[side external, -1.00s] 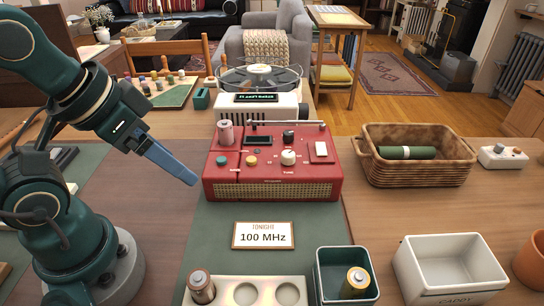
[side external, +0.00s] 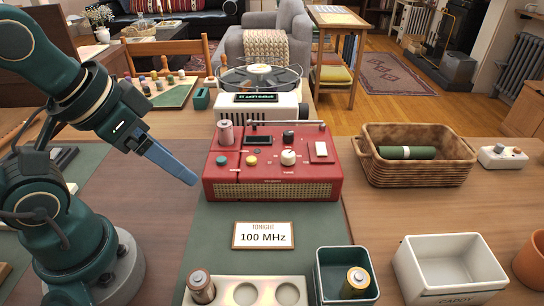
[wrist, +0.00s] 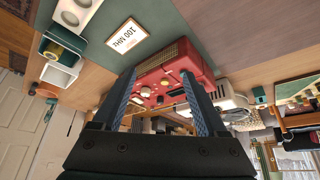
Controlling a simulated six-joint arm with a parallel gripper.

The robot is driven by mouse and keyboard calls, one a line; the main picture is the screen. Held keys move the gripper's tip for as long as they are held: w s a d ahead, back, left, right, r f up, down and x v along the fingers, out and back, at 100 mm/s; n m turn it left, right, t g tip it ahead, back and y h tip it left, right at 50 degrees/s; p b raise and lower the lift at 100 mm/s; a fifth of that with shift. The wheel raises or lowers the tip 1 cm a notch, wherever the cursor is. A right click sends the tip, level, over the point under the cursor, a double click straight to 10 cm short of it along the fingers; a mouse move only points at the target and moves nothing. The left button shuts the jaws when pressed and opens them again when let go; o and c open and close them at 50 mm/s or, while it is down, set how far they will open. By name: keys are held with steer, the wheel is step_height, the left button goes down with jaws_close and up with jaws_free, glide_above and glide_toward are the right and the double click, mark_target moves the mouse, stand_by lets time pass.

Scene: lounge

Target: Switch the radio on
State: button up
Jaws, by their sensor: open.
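The red radio (side external: 272,174) stands on the green mat in the middle of the side view. Its top carries a dark display (side external: 257,140), a white knob (side external: 288,157), a yellow button (side external: 251,160), a green button (side external: 225,160), a dark knob (side external: 289,136) and a white rocker (side external: 321,149). A pinkish cylinder (side external: 226,132) stands at its left back. My gripper (side external: 190,180) is in the air at the radio's left, apart from it. In the wrist view my gripper (wrist: 163,88) is open and empty, with the radio (wrist: 160,75) beyond its fingers. Whether the display is lit is unclear.
A card reading "100 MHz" (side external: 263,235) stands before the radio. In front are a battery tray (side external: 232,285), a green box (side external: 320,270) with a battery, and a white caddy (side external: 450,275). A basket (side external: 415,170) is right; a reel player (side external: 262,105) is behind.

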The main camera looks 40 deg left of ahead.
steer(key=shift+c, duration=0.3)
steer(key=shift+m, duration=0.3)
steer(key=c, duration=1)
steer(key=shift+w+d+r+m, duration=0.1)
steer(key=shift+d+m, duration=0.05)
steer(key=shift+m, duration=0.25)
jaws_close()
steer(key=w+d+r+m+t+h, duration=0.1)
steer(key=w+d+r+m+h, duration=0.35)
steer(key=w+r+m, duration=0.4)
steer(key=w+a+f, duration=0.2)
steer(key=w, duration=0.4)
steer(key=w+a+f+h, duration=0.1)
steer(key=w+a+f, duration=0.1)
steer(key=w, duration=0.5)
steer(key=shift+w+a+f+t, duration=0.2)
steer(key=shift+a+f+t, duration=0.15)
steer(key=shift+f+t, duration=0.1)
